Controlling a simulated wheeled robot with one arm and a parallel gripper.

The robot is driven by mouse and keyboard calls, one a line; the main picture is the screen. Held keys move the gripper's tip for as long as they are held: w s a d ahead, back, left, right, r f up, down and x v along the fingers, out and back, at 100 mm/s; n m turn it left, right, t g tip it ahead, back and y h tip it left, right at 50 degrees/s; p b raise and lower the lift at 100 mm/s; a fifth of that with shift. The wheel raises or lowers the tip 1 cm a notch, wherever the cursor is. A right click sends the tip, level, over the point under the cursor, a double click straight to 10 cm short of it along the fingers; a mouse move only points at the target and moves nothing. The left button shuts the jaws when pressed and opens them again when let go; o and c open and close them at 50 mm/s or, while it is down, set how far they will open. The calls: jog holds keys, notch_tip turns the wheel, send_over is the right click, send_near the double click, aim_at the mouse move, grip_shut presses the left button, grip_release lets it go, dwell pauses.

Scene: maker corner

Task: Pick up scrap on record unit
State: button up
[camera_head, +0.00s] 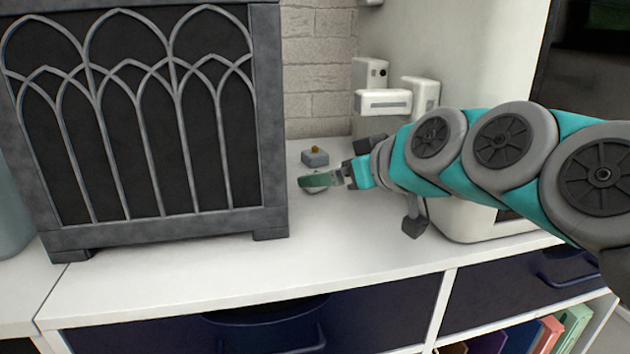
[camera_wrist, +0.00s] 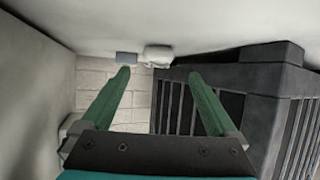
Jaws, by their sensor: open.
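The scrap, a small pale lumpy piece (camera_wrist: 158,52), lies on the white top of the record unit (camera_head: 190,275). In the wrist view it shows between and just beyond my two green fingertips. In the head view only a pale sliver of it (camera_head: 315,190) shows below a finger; the rest is hidden. My gripper (camera_head: 313,181) is open and empty, low over the unit top close to the scrap. It also shows in the wrist view (camera_wrist: 159,76), with a wide gap between the fingers. I cannot tell whether a finger touches the scrap.
A small grey box with an orange knob (camera_head: 315,158) stands just behind the scrap. A dark arched grille screen (camera_head: 270,130) stands close to the left. The unit top is clear in front.

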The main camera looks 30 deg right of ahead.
jog(key=x, duration=0.4)
jog(key=shift+w+d+f+p, duration=0.15)
jog(key=shift+w+f+p, duration=0.05)
jog(key=shift+p, duration=0.2)
jog(key=shift+c, duration=0.3)
jog(key=c, duration=1.4)
